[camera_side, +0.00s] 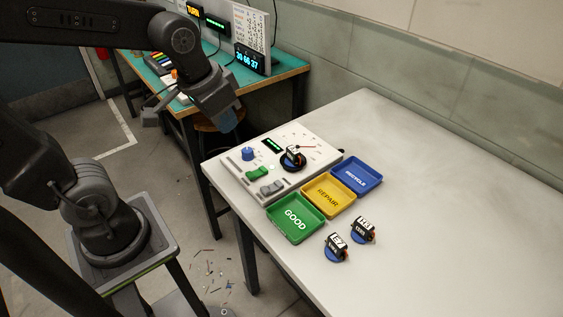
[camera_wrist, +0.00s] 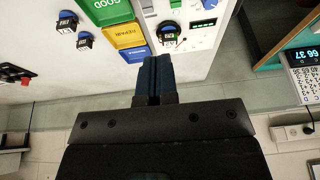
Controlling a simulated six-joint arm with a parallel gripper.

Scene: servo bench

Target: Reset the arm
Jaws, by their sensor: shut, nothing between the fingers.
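My gripper (camera_side: 231,123) hangs in the air left of and above the white test panel (camera_side: 232,168), apart from everything on the bench. In the wrist view its two blue fingers (camera_wrist: 155,62) are together with nothing between them. A dark servo with a white label (camera_side: 293,155) sits on the panel's round black holder; it also shows in the wrist view (camera_wrist: 168,31). Two more labelled servos with blue bases, the nearer (camera_side: 336,246) and the farther (camera_side: 362,230), stand on the bare table by the trays.
A green GOOD tray (camera_side: 277,233), a yellow REPAIR tray (camera_side: 310,204) and a blue RECYCLE tray (camera_side: 345,185) stand in a row right of the panel. The white table (camera_side: 450,210) is clear at right. A teal-topped bench (camera_side: 285,75) with a clock (camera_side: 249,59) stands behind.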

